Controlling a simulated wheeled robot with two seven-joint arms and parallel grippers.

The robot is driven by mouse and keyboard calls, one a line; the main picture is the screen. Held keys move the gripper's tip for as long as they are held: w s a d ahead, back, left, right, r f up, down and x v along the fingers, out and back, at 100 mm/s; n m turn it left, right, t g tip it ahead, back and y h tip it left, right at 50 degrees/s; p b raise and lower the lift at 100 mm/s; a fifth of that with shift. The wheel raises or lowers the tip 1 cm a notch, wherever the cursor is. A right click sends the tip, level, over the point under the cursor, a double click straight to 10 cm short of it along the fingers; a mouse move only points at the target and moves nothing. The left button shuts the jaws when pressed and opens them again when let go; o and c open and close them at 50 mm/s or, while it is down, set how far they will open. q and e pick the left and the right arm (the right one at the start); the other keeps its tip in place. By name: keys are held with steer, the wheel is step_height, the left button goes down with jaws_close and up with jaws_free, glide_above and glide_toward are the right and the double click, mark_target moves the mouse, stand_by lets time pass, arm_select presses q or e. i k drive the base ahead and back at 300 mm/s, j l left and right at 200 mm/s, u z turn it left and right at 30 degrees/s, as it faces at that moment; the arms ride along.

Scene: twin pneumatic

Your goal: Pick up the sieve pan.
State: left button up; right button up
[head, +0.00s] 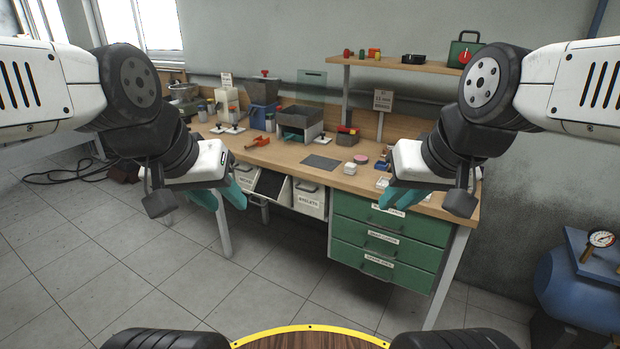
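On the workbench (258,157) in the head view, a dark rectangular open-topped pan (301,117) sits on a grey box-like stand, with something teal showing below it. It looks like the sieve pan, but it is too small to be sure. My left gripper (222,196), with teal fingers spread apart, hangs empty in front of the bench's left part, nearer to me than the pan. My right gripper (403,196), also with teal fingers apart and empty, hangs in front of the bench's right part. Neither touches the pan.
A dark flat mat (321,162) and small white blocks lie in front of the pan. Orange clamps (257,142) lie to its left. Machines stand at the back left. A shelf (398,66) rises behind. Below are white bins (309,199) and green drawers (385,241). A blue compressor (580,285) stands at right.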

mark_target(296, 136)
steer(key=i+j, duration=0.3)
steer(key=i+j+z, duration=0.15)
steer(key=i+j, duration=0.5)
steer(key=i+j+z, duration=0.1)
steer(key=i+j, duration=0.15)
steer(key=j, duration=0.25)
steer(key=i+j+z, duration=0.1)
steer(key=i+j, duration=0.45)
steer(key=j, duration=0.3)
steer(key=i+j+z, duration=0.1)
steer(key=i+j, duration=0.2)
steer(key=j, duration=0.1)
